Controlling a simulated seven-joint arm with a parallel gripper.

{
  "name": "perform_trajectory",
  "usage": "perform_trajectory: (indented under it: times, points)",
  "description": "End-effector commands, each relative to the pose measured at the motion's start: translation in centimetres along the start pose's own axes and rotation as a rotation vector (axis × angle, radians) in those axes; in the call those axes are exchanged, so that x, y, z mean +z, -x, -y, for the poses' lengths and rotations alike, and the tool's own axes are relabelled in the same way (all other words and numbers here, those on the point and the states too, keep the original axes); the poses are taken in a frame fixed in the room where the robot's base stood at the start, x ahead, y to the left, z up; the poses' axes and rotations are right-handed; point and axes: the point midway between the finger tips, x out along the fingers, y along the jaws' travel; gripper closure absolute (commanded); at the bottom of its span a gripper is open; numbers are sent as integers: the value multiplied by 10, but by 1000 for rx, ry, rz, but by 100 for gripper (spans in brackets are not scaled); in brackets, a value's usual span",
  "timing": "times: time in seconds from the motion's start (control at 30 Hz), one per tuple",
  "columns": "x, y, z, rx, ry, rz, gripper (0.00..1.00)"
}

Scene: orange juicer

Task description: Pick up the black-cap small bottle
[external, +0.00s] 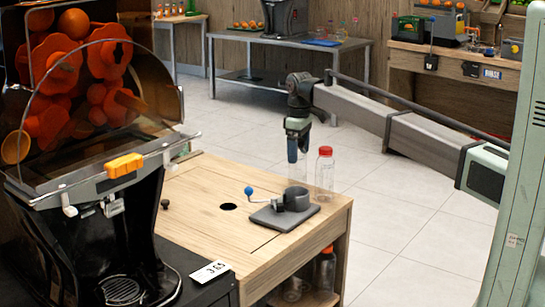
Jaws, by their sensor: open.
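I cannot clearly make out a bottle with a black cap. A small dark knob-like thing (165,204) stands at the left of the wooden table, and I cannot tell whether it is a cap. A clear bottle with a red cap (325,172) stands upright at the table's back right corner. My gripper (292,156) points down above the back of the table, just left of the red-cap bottle in the picture.
A grey metal fixture (285,216) with a cup-like holder and a blue-knobbed lever sits on the wooden table (215,235), beside a dark round hole (228,207). The large juicer (125,240) blocks the left. Another red-cap bottle (327,270) stands on the lower shelf.

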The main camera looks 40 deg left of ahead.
Motion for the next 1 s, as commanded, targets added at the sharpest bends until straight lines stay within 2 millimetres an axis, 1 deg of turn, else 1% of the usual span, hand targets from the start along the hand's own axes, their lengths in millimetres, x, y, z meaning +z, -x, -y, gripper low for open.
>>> perform_trajectory:
  times: [0.03, 0.13, 0.33, 0.37, 0.9, 0.97, 1.0]
  points:
    - [0, -6, 0, -1, 0, 1, 11]
    - [0, -12, 0, 0, 0, 0, 11]
    - [0, -13, 0, 0, 0, 0, 11]
    - [0, -13, 0, 0, 0, 0, 13]
    - [0, -13, 0, 0, 0, 0, 65]
    - [0, -13, 0, 0, 0, 0, 70]
    - [0, -13, 0, 0, 0, 0, 70]
